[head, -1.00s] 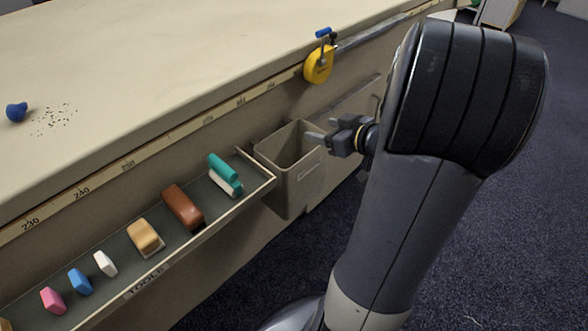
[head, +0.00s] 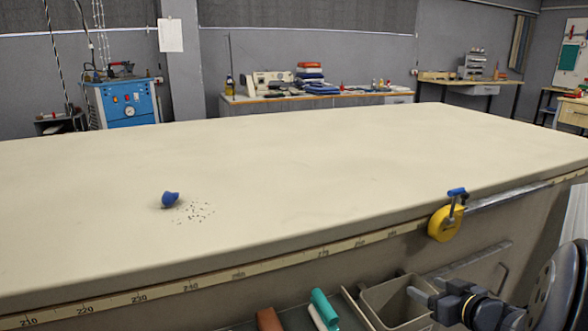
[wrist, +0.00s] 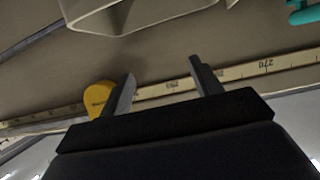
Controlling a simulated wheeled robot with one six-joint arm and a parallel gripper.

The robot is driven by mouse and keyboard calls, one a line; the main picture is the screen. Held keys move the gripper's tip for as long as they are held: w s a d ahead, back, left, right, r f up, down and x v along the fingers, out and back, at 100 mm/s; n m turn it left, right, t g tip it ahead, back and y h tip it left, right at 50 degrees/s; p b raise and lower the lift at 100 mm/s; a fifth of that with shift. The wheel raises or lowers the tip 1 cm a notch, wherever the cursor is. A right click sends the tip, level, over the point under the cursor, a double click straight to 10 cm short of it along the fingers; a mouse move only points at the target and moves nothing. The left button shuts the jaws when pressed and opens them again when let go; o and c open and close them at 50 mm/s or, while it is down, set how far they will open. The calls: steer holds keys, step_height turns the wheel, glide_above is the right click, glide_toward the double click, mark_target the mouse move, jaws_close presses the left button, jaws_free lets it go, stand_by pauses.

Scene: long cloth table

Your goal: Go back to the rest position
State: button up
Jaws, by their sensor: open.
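My gripper (head: 432,297) is at the lower right of the head view, beside the table's front side and over the grey bin (head: 398,304). In the wrist view its two fingers (wrist: 160,90) are spread apart with nothing between them. The long cloth table (head: 300,165) fills the middle of the head view. Part of my arm shows at the right edge.
A yellow tape measure with a blue clamp (head: 446,222) hangs on the table's front edge. A tray below holds a teal-topped brush (head: 324,308) and a brown block (head: 269,320).

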steer(key=w+p, duration=0.1)
steer(key=w+r+p, duration=0.1)
steer(key=w+a+r+p, duration=0.1)
steer(key=w, duration=0.1)
steer(key=shift+a+p, duration=0.1)
steer(key=shift+p, duration=0.3)
steer(key=shift+f, duration=0.15)
stand_by(0.4)
